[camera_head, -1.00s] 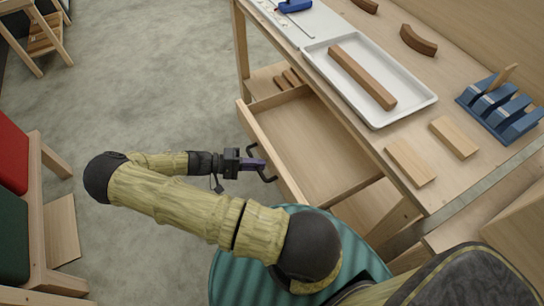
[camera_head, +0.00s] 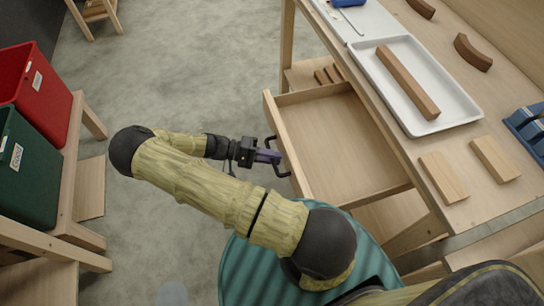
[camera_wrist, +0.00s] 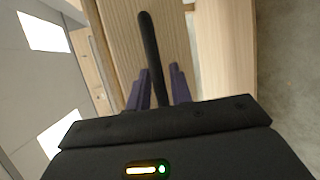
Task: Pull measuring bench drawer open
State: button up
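The measuring bench (camera_head: 440,150) is a light wooden table on the right in the head view. Its drawer (camera_head: 335,145) stands well out from under the top, and its inside looks empty. A dark bar handle (camera_head: 287,172) is on the drawer front; it also shows in the wrist view (camera_wrist: 149,45). My gripper (camera_head: 276,157) is at the handle, its purple fingers on both sides of the bar (camera_wrist: 160,82). The gripper body hides the lower part of the bar in the wrist view.
A white tray (camera_head: 455,104) with a wooden bar (camera_head: 408,82) and loose wooden blocks (camera_head: 443,177) lie on the bench. A red bin (camera_head: 40,90) and a green bin (camera_head: 35,170) stand at left. Grey floor (camera_head: 190,70) beside the drawer is clear.

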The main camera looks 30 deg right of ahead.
jog(key=shift+w+a, duration=0.1)
jog(key=b+v, duration=0.2)
jog(key=v, duration=1.5)
jog(key=shift+w, duration=0.15)
